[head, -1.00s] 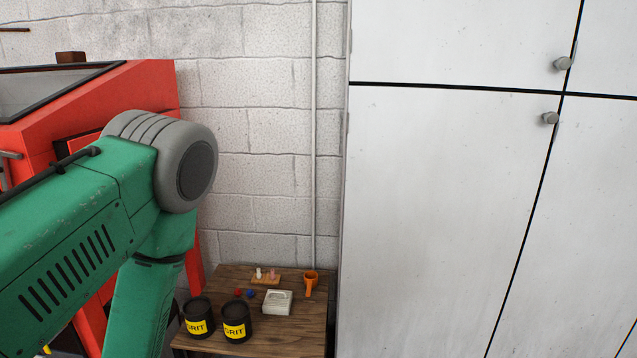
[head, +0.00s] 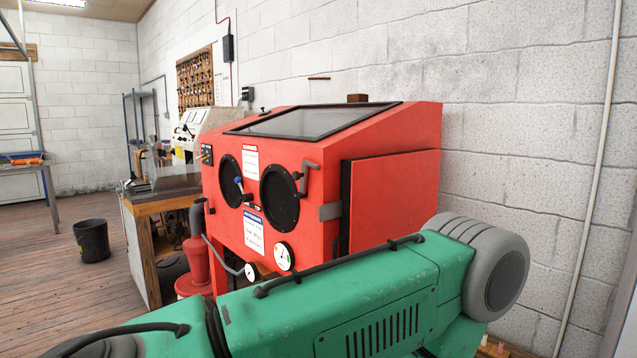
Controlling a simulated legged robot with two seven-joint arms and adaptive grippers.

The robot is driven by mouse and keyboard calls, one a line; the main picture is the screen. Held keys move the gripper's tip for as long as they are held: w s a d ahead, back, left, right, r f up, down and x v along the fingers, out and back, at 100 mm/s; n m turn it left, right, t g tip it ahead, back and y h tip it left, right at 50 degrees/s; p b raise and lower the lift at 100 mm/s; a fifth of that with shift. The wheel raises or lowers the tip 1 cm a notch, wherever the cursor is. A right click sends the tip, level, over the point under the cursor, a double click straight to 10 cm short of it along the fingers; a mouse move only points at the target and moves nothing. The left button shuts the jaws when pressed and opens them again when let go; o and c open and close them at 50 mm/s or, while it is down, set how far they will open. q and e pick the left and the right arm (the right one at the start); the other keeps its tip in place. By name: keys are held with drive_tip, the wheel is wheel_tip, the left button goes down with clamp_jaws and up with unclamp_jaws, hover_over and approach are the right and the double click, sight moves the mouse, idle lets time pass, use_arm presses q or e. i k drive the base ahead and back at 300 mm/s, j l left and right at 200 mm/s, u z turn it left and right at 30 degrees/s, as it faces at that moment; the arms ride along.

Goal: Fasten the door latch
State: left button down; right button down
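The red blasting cabinet (head: 262,150) stands in the middle of the head view. Its red side door (head: 392,195) is on the right side, with a dark strip along its front edge; I cannot tell whether it is fully closed. A grey lever-like latch (head: 305,179) sits on the front face near the right corner. A grey plate (head: 330,211) lies below it at the corner. My green arm crosses in front of the cabinet's lower part and hides the bottom of the door. Neither gripper is in view.
A wooden bench (head: 160,207) stands left of the cabinet, with a black bucket (head: 92,240) on the floor beyond. A grey hose and red canister (head: 196,268) are at the cabinet's front left. A white block wall (head: 530,130) rises behind. Open floor lies at the left.

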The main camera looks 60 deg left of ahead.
sight(301, 194)
drive_tip(key=u, duration=2.05)
